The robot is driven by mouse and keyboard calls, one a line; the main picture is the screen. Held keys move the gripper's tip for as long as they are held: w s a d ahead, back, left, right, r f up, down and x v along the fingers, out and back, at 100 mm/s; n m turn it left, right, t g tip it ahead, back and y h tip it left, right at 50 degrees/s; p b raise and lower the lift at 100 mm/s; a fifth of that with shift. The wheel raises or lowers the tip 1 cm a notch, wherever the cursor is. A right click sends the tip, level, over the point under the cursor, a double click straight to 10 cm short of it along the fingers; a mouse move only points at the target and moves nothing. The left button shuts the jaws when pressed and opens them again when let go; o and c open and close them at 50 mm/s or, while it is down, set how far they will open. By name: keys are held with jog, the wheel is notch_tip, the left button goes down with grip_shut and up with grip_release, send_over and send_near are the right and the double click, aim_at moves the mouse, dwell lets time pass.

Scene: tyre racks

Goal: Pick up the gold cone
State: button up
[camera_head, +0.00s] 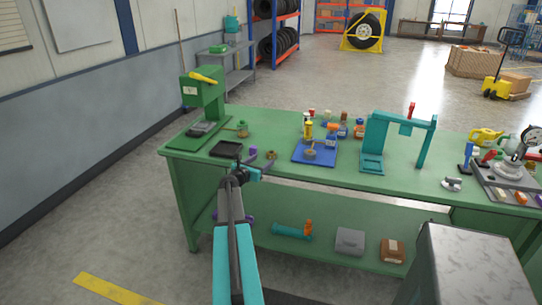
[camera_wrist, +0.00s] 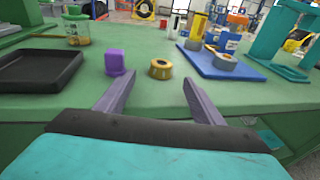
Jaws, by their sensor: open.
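The gold cone (camera_head: 271,154) is a short, gold piece with a dark opening in its top, standing near the front edge of the green bench. In the wrist view the gold cone (camera_wrist: 160,68) sits centrally, beyond my fingertips and between their lines. My gripper (camera_wrist: 157,84) is open, with nothing between its two grey fingers. In the head view my gripper (camera_head: 261,168) is at the bench's front edge, close to the cone; I cannot tell the exact gap.
A purple piece (camera_wrist: 115,61) stands just left of the cone. A black tray (camera_wrist: 38,72) lies farther left. The green press (camera_head: 207,95) and teal frame (camera_head: 372,158) stand on the green bench (camera_head: 348,183).

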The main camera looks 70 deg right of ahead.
aim_at(269, 155)
jog(key=shift+d+f, duration=0.1)
jog(key=shift+d, duration=0.6)
jog(key=shift+s+d, duration=0.1)
jog(key=shift+p+x, duration=0.8)
jog(key=shift+x, duration=0.6)
jog(key=shift+p+x, duration=0.3)
jog(key=shift+x, duration=0.85)
jog(key=shift+s, duration=0.15)
jog(key=c, duration=1.2)
jog(key=shift+r, duration=0.2)
